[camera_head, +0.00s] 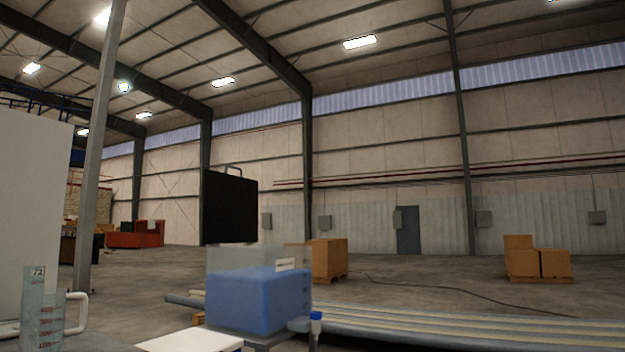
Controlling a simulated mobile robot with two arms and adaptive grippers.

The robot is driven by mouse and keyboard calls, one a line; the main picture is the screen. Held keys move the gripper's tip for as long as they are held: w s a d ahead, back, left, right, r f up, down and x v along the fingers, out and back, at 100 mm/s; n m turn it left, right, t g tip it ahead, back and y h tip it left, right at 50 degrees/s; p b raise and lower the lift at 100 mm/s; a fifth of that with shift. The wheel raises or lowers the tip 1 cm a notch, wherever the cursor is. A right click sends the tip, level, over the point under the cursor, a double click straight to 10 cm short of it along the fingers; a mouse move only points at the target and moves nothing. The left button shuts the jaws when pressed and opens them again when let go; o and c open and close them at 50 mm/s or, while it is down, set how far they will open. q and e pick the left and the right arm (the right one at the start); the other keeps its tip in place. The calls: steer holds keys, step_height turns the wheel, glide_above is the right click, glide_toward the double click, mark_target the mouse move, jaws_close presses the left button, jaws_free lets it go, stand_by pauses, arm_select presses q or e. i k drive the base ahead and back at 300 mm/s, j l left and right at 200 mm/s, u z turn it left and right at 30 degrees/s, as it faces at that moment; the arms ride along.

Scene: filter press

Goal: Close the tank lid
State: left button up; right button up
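The tank (258,300) is a clear box filled most of the way with blue liquid, low in the middle of the head view. It has a small white label near its top and a blue-capped tap (316,322) at its lower right. The black lid (230,208) stands upright above the tank's left part, raised open, with a light handle (233,170) on its upper edge. The hinge cannot be made out clearly. Neither of my grippers shows in this view.
A clear measuring jug (42,310) with red marks stands at the lower left. A white flat surface (190,341) lies just left of the tank's base. Cardboard boxes (329,258) stand behind the tank.

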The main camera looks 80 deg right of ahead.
mark_target(229, 202)
steer(key=l+z, duration=0.2)
steer(key=z, duration=0.25)
steer(key=i+l+z, duration=0.1)
steer(key=z, duration=0.3)
steer(key=i+l+z, duration=0.1)
steer(key=z, duration=0.35)
steer(key=i+l+z, duration=0.15)
steer(key=z, duration=0.25)
steer(key=i+l+z, duration=0.15)
steer(key=z, duration=0.3)
